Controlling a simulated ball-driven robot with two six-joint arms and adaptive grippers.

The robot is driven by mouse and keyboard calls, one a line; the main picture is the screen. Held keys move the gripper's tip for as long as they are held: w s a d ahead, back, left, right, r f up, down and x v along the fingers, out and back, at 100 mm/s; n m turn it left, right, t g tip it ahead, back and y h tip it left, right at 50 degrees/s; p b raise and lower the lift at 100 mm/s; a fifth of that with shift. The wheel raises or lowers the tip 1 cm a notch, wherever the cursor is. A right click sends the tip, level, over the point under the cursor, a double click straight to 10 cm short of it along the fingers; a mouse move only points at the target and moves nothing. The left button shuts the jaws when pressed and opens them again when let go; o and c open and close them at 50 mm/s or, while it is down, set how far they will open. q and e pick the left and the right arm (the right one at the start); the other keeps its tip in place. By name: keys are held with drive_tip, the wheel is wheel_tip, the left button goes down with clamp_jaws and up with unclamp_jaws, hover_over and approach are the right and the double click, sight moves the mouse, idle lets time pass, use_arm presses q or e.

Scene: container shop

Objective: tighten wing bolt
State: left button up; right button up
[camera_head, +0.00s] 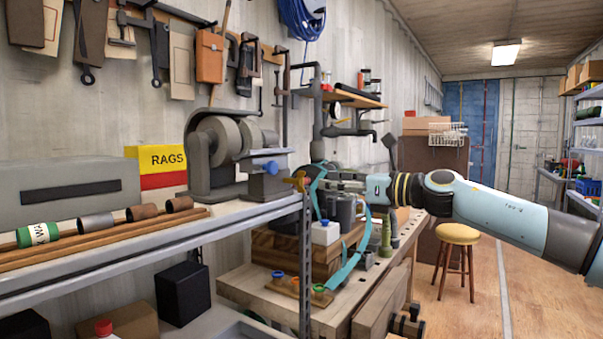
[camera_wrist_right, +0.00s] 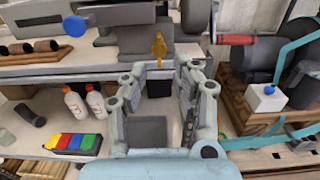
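The wing bolt (camera_head: 298,182) is brass-yellow and sits at the front end of the metal shelf, by the top of its upright post. In the right wrist view the wing bolt (camera_wrist_right: 158,46) stands upright, straight ahead of my right gripper (camera_wrist_right: 160,72). Both fingers are spread apart with nothing between them, and the bolt shows just beyond the gap. In the head view my right gripper (camera_head: 322,181) points left at the bolt, close to it; whether it touches cannot be told. My left gripper is not in view.
A bench grinder (camera_head: 222,150) stands on the shelf (camera_head: 150,252) behind the bolt. A stool (camera_head: 459,235) stands on the open floor to the right.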

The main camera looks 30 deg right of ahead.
sight(303, 180)
drive_tip(key=p+x, duration=0.1)
drive_tip(key=x, duration=0.6)
drive_tip(key=shift+r+p, duration=0.1)
drive_tip(key=shift+p, duration=0.3)
drive_tip(key=shift+w+a, duration=0.15)
drive_tip(key=shift+w, duration=0.1)
drive_tip(key=shift+c, duration=0.4)
clamp_jaws()
